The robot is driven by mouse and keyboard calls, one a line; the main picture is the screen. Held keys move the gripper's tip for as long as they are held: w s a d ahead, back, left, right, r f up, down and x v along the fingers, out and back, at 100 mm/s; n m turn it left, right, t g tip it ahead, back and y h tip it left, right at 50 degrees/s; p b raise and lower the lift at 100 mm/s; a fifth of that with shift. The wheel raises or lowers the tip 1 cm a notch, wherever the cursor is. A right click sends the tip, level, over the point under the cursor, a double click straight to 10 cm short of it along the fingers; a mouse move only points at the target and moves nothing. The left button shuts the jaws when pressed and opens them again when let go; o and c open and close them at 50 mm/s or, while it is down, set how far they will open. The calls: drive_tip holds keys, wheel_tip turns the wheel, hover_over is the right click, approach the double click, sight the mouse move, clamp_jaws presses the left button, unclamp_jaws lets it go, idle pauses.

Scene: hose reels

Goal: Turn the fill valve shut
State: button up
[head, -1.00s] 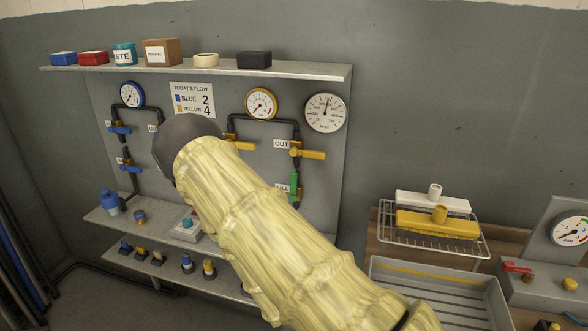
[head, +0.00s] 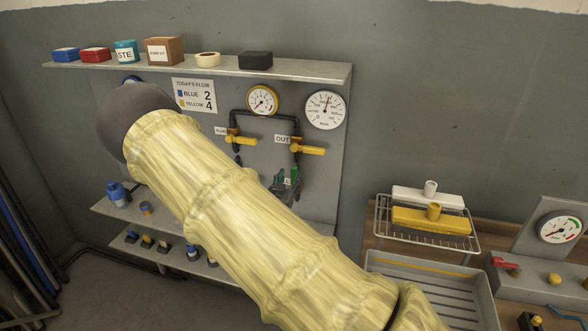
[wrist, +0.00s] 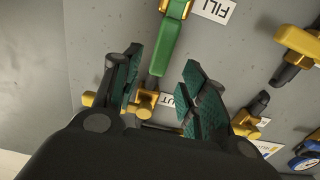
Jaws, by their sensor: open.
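The fill valve's green handle (wrist: 166,48) shows in the wrist view, joined to a brass body (wrist: 177,9) beside a FILL label (wrist: 213,10). My gripper (wrist: 161,62) is open. Its two green-padded fingers lie on either side of the handle, with a visible gap on each side. In the head view, my gripper (head: 283,183) is at the lower right of the panel. It partly hides the green handle (head: 295,172) there. I cannot tell how deep the handle sits between the fingers.
Yellow OUT valve handle (head: 308,150) is just above my gripper, and another yellow handle (head: 241,140) is to its left. Gauges (head: 325,110) sit higher on the panel. A wire rack (head: 428,228) and a tray (head: 430,262) stand at right.

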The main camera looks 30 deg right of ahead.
sight(293, 173)
drive_tip(key=shift+p+x, duration=0.85)
drive_tip(key=shift+x, duration=2)
drive_tip(key=shift+c, duration=0.4)
clamp_jaws()
